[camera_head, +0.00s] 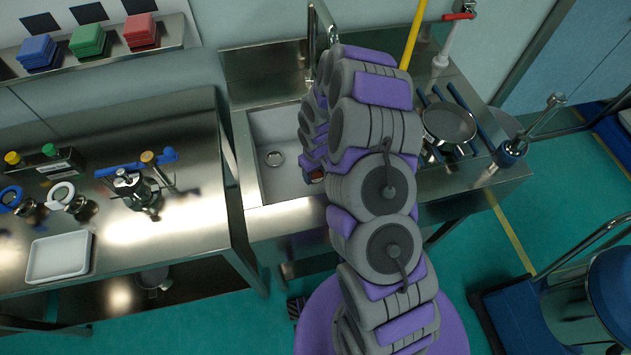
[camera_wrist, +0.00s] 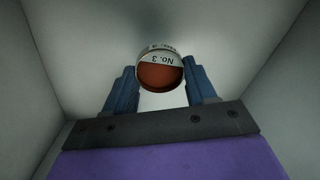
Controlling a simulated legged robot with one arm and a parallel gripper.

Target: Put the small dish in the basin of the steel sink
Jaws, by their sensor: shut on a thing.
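In the wrist view the small dish (camera_wrist: 160,76) is round with a pale rim, a "No. 3" label and a reddish-brown inside. My gripper (camera_wrist: 159,68) has a blue finger on each side of it and is shut on it. Pale walls surround gripper and dish in that view, like the inside of the basin. In the head view the steel sink (camera_head: 236,135) has a pale basin (camera_head: 283,183) with a round drain. My arm reaches over the basin's right part and hides most of the gripper and the dish. Whether the dish touches the basin floor cannot be told.
A tap (camera_head: 311,45) stands behind the basin. A round sieve pan (camera_head: 449,123) sits on the counter to the right. The left steel table (camera_head: 180,230) holds a white tray (camera_head: 60,256) and metal fittings. The basin's left part is clear.

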